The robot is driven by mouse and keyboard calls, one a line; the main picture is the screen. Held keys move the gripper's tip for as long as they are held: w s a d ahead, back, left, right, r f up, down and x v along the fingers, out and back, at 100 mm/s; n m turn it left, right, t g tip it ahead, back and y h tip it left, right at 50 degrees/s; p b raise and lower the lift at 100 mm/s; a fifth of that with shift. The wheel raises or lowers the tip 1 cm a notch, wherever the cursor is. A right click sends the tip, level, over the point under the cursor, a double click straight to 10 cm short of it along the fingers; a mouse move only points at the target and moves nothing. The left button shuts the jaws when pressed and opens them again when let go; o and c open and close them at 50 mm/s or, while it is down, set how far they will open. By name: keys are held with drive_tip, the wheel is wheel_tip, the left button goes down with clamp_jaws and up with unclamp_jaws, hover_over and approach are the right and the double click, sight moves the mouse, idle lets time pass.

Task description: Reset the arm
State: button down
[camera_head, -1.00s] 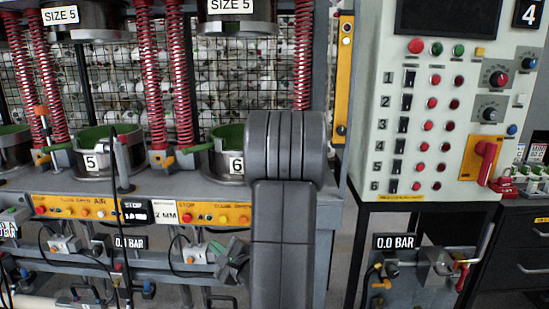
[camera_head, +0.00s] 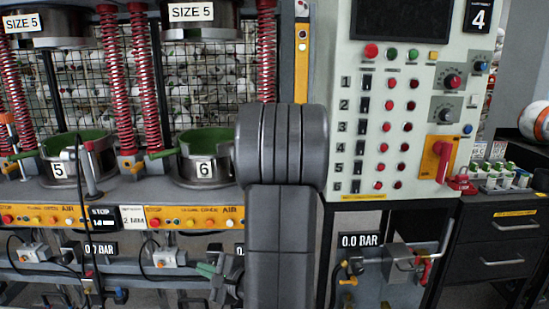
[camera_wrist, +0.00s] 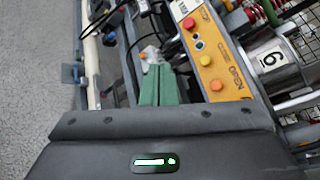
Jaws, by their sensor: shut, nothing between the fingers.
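My gripper (camera_wrist: 160,86) shows in the wrist view as two green fingers lying together, shut and empty. They point towards the press's lower frame, beside the yellow button strip (camera_wrist: 208,60). In the head view my gripper (camera_head: 207,283) shows small and green at the lower middle, partly hidden behind my dark grey arm. My arm stands upright in the middle of the head view and hides part of the press beside station 6.
The press has green-lined moulds 5 (camera_head: 66,163) and 6 (camera_head: 196,163) under red springs. Right of my arm stand a control panel (camera_head: 400,110) with button rows and a dark drawer cabinet (camera_head: 500,240). A ball (camera_head: 538,122) shows at the right edge. Grey floor (camera_wrist: 35,70) is bare.

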drive_tip(key=s+d+n+g+h+p, duration=0.3)
drive_tip(key=s+d+n+g, duration=0.1)
drive_tip(key=s, duration=0.8)
drive_tip(key=s+d+n+g+h+p, duration=0.3)
drive_tip(key=s+d+n+g, duration=0.2)
drive_tip(key=s, duration=0.7)
drive_tip(key=shift+d+n+g, duration=0.2)
drive_tip(key=shift+n+g, duration=0.4)
drive_tip(key=shift+n, duration=0.3)
drive_tip(key=shift+s+f, duration=0.1)
